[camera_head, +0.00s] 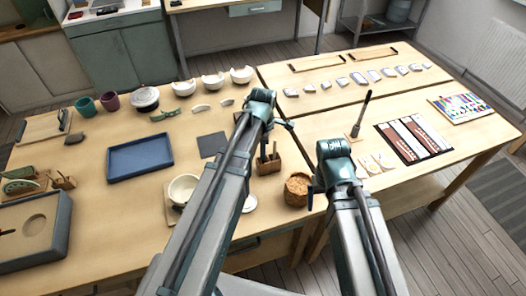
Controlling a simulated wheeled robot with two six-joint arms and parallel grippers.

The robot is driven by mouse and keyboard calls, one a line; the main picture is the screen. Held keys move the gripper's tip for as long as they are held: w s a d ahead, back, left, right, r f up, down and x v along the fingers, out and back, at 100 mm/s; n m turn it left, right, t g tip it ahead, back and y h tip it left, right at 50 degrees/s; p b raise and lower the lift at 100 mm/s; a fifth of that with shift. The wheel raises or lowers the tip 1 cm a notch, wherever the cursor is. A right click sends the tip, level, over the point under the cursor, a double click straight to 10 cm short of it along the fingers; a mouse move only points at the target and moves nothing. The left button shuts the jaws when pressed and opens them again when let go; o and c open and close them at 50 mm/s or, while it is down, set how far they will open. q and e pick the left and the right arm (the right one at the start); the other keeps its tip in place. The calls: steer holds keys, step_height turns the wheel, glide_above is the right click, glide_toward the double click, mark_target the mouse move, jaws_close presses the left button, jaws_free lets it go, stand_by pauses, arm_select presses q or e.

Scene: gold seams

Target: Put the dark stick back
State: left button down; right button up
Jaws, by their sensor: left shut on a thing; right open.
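My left gripper (266,128) is above a small wooden holder (269,166) at the middle front of the table. It is shut on a dark stick (263,150), which points down at the holder. Whether the stick's lower end is inside the holder or just above it, I cannot tell. Another thin stick (275,149) stands in the holder beside it. My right gripper (315,187) is open and empty, partly hidden by its own arm, near a round tub of brown grains (298,188).
A tall brush-like stick (363,112) stands upright right of my arms. A dark square mat (212,145) and a blue tray (140,158) lie left of the holder. A white bowl (183,188) is near my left arm. Several pale shards (374,75) line the right table's back.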

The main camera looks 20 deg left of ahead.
arm_select(q)
steer(key=c, duration=0.9)
jaws_free()
steer(key=shift+r, duration=0.15)
step_height(320, 180, up, 12)
steer(key=p, duration=1.2)
steer(key=shift+p, duration=0.3)
steer(key=shift+s+d+m, duration=0.2)
steer(key=shift+m, duration=0.1)
steer(key=s+d+m, duration=0.5)
steer(key=s+m, duration=0.2)
steer(key=m, duration=0.4)
steer(key=s+d+m+y, duration=0.1)
steer(key=s+d+m, duration=0.4)
steer(key=m, duration=0.7)
steer(key=shift+s+m, duration=0.3)
steer(key=shift+s, duration=0.65)
